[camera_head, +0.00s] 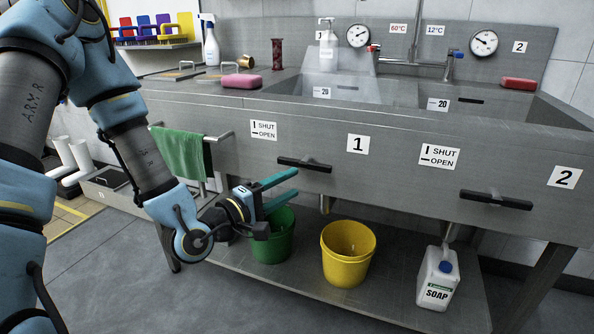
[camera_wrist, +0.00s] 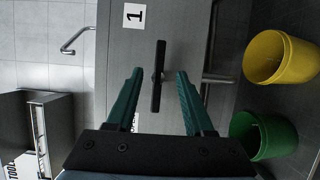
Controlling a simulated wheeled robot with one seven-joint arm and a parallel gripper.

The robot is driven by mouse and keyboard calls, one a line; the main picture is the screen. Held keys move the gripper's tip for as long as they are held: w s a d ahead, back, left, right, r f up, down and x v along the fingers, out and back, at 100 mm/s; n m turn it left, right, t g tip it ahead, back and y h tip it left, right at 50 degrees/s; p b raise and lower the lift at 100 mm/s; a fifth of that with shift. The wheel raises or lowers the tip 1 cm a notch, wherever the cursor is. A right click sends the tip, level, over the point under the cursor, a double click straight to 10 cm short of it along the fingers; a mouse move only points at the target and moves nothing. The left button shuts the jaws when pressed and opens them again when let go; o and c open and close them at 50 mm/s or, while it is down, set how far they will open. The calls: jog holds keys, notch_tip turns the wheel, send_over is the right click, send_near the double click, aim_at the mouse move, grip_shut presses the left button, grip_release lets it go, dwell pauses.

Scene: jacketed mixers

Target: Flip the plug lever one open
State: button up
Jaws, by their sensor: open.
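Plug lever one (camera_head: 304,164) is a black bar on the grey sink front, beside the number 1 plate (camera_head: 358,144). It lies about level along the panel, matching the dash beside OPEN on its label (camera_head: 263,130). My gripper (camera_head: 297,182) is open and empty, its teal fingers pointing at the panel just below and left of the lever in the head view. In the wrist view, turned sideways, the lever (camera_wrist: 155,92) shows between the spread fingertips (camera_wrist: 160,72), farther off and apparently not touched.
A second black lever (camera_head: 495,200) sits to the right by the number 2 plate. A green towel (camera_head: 180,153) hangs on a rail at left. Green (camera_head: 272,240) and yellow (camera_head: 347,253) buckets and a soap jug (camera_head: 437,277) stand on the lower shelf.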

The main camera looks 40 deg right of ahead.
jog(key=shift+s+a+p, duration=0.15)
jog(key=shift+a+p, duration=0.35)
dwell(0.3)
